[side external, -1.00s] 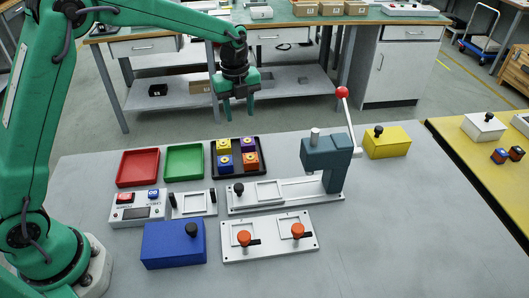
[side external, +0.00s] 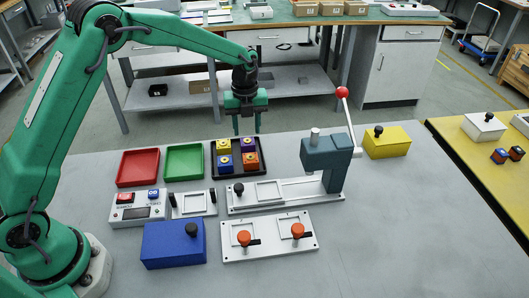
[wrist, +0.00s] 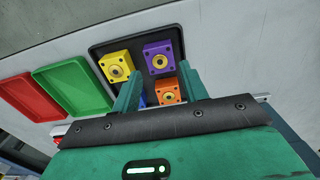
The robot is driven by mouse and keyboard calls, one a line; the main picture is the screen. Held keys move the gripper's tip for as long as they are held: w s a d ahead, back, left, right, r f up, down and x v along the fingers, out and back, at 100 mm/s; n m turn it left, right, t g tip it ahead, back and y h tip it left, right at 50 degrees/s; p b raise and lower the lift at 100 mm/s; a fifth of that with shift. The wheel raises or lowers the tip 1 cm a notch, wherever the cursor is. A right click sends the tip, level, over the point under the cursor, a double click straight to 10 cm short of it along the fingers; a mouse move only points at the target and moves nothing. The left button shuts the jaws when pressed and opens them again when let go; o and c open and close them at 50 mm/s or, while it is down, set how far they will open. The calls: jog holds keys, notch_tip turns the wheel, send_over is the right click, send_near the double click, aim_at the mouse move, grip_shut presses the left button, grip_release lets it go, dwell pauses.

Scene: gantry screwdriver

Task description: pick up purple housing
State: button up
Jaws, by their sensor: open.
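The purple housing (side external: 248,144) sits in the back right of the black tray (side external: 233,177). In the wrist view it is the purple block (wrist: 159,57) with a brass-coloured round centre, beyond my fingertips. My gripper (side external: 247,132) is open and empty, above the back of the tray. In the wrist view its two green fingers (wrist: 157,86) point toward the tray, with the orange housing (wrist: 168,91) showing between them. A yellow housing (wrist: 117,67) is left of the purple one. A blue housing (side external: 224,163) is at the front left, mostly hidden by a finger in the wrist view.
A green tray (side external: 184,163) and a red tray (side external: 138,168) lie left of the black tray. A press (side external: 327,158) with a red-knobbed lever (side external: 343,92) stands to the right. A blue box (side external: 172,243) and a white fixture plate (side external: 270,238) are in front. The table's right front is clear.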

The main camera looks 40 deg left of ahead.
aim_at(247, 140)
jog(key=shift+f, duration=0.1)
jog(key=shift+f, duration=2.5)
jog(key=c, duration=0.7)
jog(key=shift+r, duration=0.1)
